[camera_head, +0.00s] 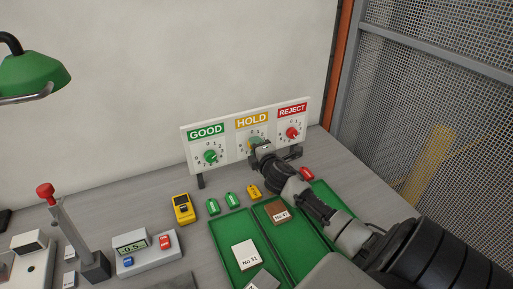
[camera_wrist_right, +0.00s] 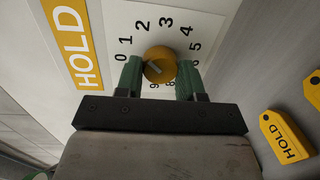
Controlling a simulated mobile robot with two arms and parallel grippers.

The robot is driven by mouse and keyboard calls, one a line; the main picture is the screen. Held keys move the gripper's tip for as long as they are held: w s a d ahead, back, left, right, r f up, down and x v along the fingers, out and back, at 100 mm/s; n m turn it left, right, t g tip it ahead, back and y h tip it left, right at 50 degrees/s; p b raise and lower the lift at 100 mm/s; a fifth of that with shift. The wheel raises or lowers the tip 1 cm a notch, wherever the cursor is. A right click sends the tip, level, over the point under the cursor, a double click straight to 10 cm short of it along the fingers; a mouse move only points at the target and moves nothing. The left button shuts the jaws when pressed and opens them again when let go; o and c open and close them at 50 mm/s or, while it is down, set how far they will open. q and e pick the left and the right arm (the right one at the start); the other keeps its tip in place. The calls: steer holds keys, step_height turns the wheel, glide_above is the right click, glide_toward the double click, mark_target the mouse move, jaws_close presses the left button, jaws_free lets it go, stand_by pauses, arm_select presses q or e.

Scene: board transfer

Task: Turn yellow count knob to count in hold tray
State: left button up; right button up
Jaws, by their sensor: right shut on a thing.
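The yellow count knob (camera_wrist_right: 160,57) sits on the dial under the HOLD label (camera_wrist_right: 72,45), with digits around it. My right gripper (camera_wrist_right: 160,74) is shut on this knob, one green fingertip on each side. The knob's dark pointer mark is small, and I cannot tell surely which digit it points at. In the head view the right gripper (camera_head: 258,147) covers much of the HOLD dial. The middle green tray (camera_head: 297,240), behind a yellow tag (camera_head: 254,191), holds a brown board marked No 47 (camera_head: 277,212). My arm hides part of this tray. My left gripper is not in view.
The green GOOD knob (camera_head: 210,156) and red REJECT knob (camera_head: 292,133) flank the HOLD dial. The left tray (camera_head: 223,238) holds a white board marked No 31 (camera_head: 245,254) and a grey piece. A yellow meter (camera_head: 183,208), green tags and a red tag (camera_head: 307,173) lie nearby.

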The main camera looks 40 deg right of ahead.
steer(key=shift+n, duration=1)
steer(key=o, duration=0.9)
steer(key=shift+o, duration=0.2)
steer(key=f+b+v, duration=0.1)
steer(key=b+v, duration=0.1)
steer(key=v, duration=0.8)
steer(key=shift+s+a+r, duration=0.25)
steer(key=shift+s+r, duration=0.1)
steer(key=shift+r, duration=0.1)
